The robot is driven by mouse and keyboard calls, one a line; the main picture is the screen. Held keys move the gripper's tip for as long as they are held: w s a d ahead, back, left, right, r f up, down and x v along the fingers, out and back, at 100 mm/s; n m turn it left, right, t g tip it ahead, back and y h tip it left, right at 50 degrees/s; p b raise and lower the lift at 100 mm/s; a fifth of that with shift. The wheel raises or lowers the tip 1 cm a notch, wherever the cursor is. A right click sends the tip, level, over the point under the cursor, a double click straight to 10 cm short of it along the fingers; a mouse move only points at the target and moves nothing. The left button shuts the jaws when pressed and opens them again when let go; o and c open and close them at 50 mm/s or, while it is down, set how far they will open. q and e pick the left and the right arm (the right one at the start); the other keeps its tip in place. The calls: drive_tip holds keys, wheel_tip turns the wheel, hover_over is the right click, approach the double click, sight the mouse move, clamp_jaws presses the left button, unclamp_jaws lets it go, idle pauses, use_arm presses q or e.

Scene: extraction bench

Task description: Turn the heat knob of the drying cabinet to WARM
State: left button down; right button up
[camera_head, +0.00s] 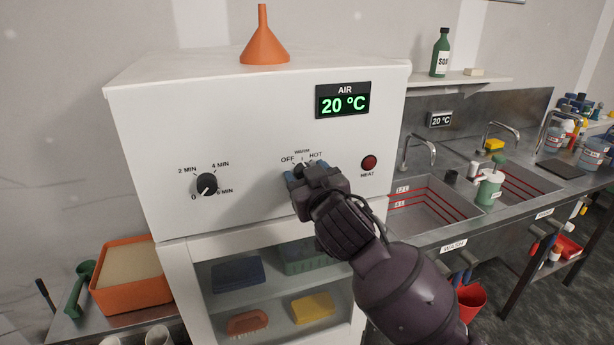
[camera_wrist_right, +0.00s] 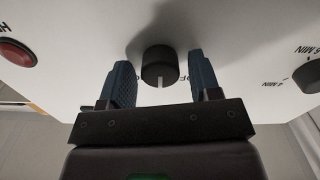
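The drying cabinet (camera_head: 240,130) is white, and its AIR display (camera_head: 343,100) reads 20 °C. Its black heat knob shows in the right wrist view (camera_wrist_right: 160,65), which sees the panel upside down. The knob's white mark points down there, which is up on the panel, towards the WARM label (camera_head: 302,151). OFF and HOT stand to either side of that label. My right gripper (camera_head: 299,176) is at the panel and covers most of the knob in the head view. Its blue fingers (camera_wrist_right: 162,85) stand open on both sides of the knob, with small gaps. My left gripper is not in view.
A black timer knob (camera_head: 207,184) sits left of the heat knob, and a red HEAT lamp (camera_head: 369,163) sits right. An orange funnel (camera_head: 264,42) stands on the cabinet top. Sinks (camera_head: 430,205) lie to the right, and an orange tub (camera_head: 130,297) is at lower left.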

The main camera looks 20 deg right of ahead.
drive_tip(key=shift+o, duration=0.3)
drive_tip(key=shift+s, duration=0.1)
drive_tip(key=s+b, duration=0.1)
drive_tip(key=s, duration=0.9)
drive_tip(key=shift+s+d, duration=0.15)
drive_tip(key=shift+s, duration=0.2)
